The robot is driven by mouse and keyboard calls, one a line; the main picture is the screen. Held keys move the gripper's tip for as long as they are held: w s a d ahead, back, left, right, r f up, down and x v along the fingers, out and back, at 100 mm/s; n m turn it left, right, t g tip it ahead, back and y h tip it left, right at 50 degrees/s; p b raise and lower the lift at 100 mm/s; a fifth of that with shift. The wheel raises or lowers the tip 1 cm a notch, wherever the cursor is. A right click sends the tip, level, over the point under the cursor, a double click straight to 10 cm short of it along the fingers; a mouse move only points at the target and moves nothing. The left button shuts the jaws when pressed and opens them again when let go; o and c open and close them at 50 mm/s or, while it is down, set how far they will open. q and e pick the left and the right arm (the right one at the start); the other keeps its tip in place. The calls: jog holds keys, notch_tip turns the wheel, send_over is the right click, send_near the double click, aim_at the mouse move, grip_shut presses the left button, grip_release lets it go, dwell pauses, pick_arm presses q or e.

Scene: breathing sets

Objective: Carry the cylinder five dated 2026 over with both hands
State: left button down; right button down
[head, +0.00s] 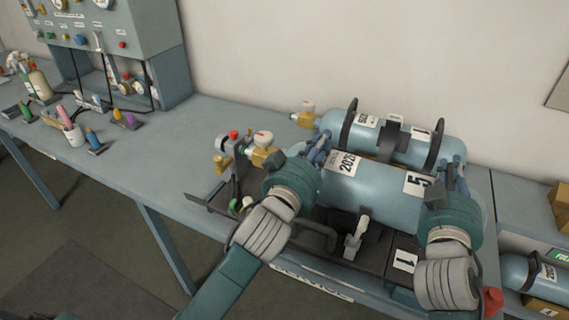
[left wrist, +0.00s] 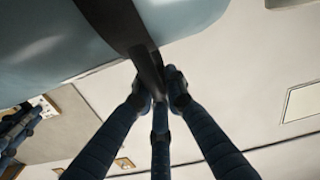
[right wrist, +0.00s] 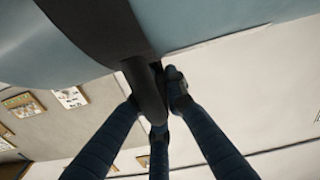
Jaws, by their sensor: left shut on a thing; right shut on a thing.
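The light blue cylinder (head: 375,201) carries a white date label that looks like 2026 and a label with a 5. It lies across the front of the bench, its long side towards me. My left gripper (head: 316,153) is shut at its left end, and my right gripper (head: 452,176) at its right end. In the left wrist view, the fingers (left wrist: 157,95) close on a dark strip or handle against the blue cylinder (left wrist: 50,35). In the right wrist view, the fingers (right wrist: 158,95) close on a similar dark handle below the blue body (right wrist: 195,20). Whether the cylinder touches the rack is hidden.
A second blue cylinder (head: 398,148) with dark rings lies just behind. A dark rack (head: 322,265) with a label 1 is in front. Brass valves with gauges (head: 262,147) stand at the left. Another cylinder (head: 516,270) lies at the right.

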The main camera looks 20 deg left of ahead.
pick_arm(q)
jog(key=shift+d+r, duration=0.1)
jog(key=shift+r, duration=0.45)
pick_arm(e)
jog(key=shift+r, duration=0.45)
pick_arm(q)
jog(key=c, duration=1.7)
grip_release()
jog(key=shift+s, duration=0.15)
pick_arm(e)
jog(key=shift+s, duration=0.1)
pick_arm(q)
jog(key=shift+f, duration=0.95)
pick_arm(e)
jog(key=c, duration=2.1)
grip_release()
jog(key=shift+f, duration=0.55)
pick_arm(q)
jog(key=shift+s+r, duration=0.1)
jog(key=shift+r, duration=0.05)
pick_arm(e)
jog(key=o, duration=0.4)
jog(key=shift+s, duration=0.15)
pick_arm(q)
jog(key=shift+s+r, duration=0.15)
jog(key=shift+r, duration=0.1)
pick_arm(e)
jog(key=shift+s+r, duration=0.15)
jog(key=shift+r, duration=0.05)
